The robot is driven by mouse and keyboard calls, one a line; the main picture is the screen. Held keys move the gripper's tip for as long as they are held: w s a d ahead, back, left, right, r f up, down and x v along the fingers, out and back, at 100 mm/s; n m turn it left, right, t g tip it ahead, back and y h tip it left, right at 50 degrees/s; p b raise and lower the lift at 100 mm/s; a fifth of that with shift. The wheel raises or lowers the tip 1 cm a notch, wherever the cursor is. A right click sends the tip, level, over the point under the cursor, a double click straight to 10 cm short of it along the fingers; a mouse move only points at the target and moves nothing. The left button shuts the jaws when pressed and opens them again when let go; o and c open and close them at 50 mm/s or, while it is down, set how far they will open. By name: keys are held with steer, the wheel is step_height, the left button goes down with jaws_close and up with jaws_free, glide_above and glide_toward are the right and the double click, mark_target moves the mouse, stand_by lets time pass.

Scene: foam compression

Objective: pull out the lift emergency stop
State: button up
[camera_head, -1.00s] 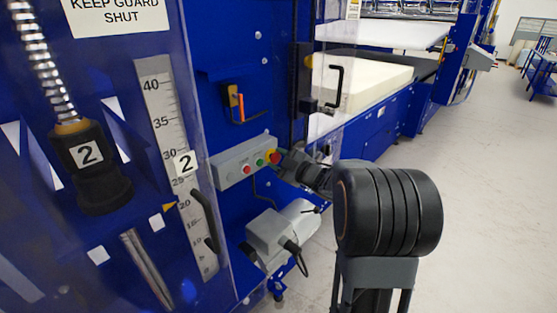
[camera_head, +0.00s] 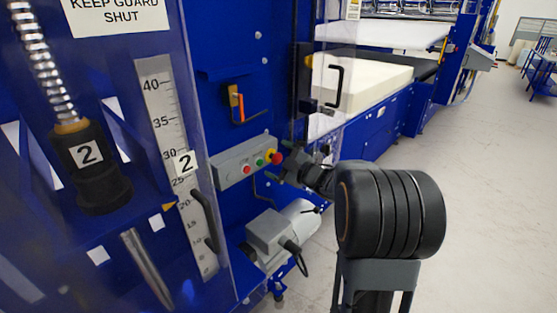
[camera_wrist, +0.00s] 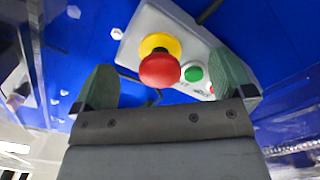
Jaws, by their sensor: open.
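The lift emergency stop is a red mushroom button (camera_wrist: 160,71) on a yellow collar, at one end of a grey control box (camera_head: 232,165). In the head view the red button (camera_head: 276,158) is at the box's right end. My gripper (camera_head: 281,161) is just right of it, its fingers pointing at the box. In the wrist view my gripper (camera_wrist: 168,84) is open, with one green finger on each side of the button and gaps between. The button appears between the fingers and not gripped. A green button (camera_wrist: 193,74) sits beside it.
A clear guard with a black handle (camera_head: 205,220) stands left of the box. A grey motor (camera_head: 270,232) with a cable is below. An orange-handled lever (camera_head: 238,103) is above. A cream foam block (camera_head: 375,80) lies on the conveyor behind. Open floor (camera_head: 490,170) is at right.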

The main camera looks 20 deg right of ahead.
stand_by(0.5)
steer(key=v, duration=0.7)
stand_by(0.4)
stand_by(0.5)
